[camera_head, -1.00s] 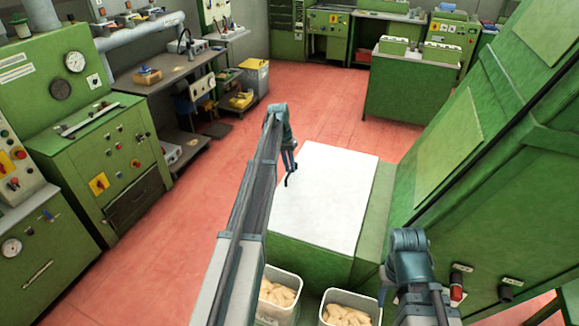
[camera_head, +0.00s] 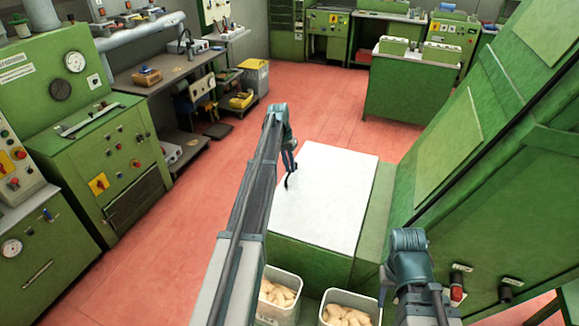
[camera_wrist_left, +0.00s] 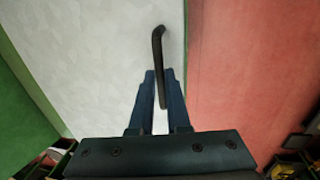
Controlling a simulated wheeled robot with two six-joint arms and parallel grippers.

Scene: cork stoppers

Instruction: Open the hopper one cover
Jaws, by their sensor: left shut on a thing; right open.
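The hopper cover (camera_head: 325,200) is a flat white panel on top of a green box, and it appears closed. A thin black handle (camera_head: 287,183) stands at its left edge. In the left wrist view the handle (camera_wrist_left: 157,45) passes between the blue fingers of my left gripper (camera_wrist_left: 160,78). My left gripper (camera_head: 290,165) is shut on this handle. My right gripper (camera_head: 384,287) hangs beside the tall green machine, near the box's front right corner. It is small and partly hidden by my right arm; it is open and holds nothing that I see.
Two pale bins of corks, a left one (camera_head: 268,271) and a right one (camera_head: 350,296), stand in front of the box. The tall green machine (camera_head: 470,170) leans in close on the right. Open red floor (camera_head: 190,245) lies to the left.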

